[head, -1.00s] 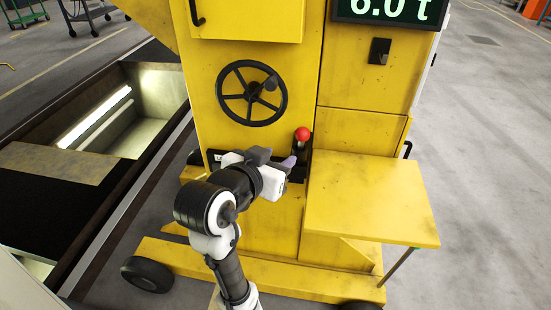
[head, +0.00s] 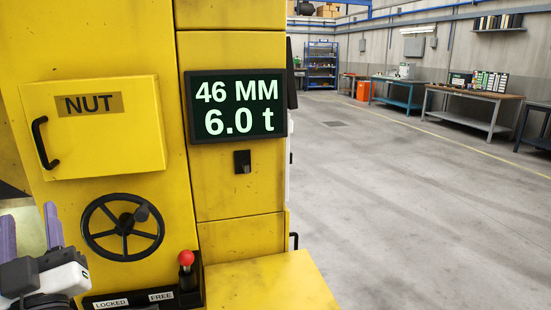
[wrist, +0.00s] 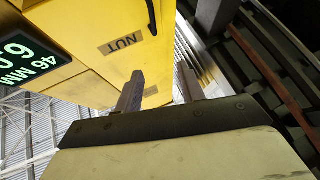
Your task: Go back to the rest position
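My gripper (head: 29,235) is at the lower left of the head view, left of the black handwheel (head: 123,227). Its two fingers point up, stand apart and hold nothing. In the wrist view the fingers (wrist: 158,92) also show a gap, with the yellow machine behind. The red-knobbed lever (head: 186,259) stands at the right end of a plate marked LOCKED and FREE, nearer FREE. The gripper does not touch the lever or wheel.
The yellow cabinet has a closed NUT door (head: 95,125) and a display (head: 236,106) reading 46 MM and 6.0 t. A yellow shelf (head: 270,285) juts out at the bottom. Open floor (head: 400,190) lies right, with workbenches (head: 470,108) at the back.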

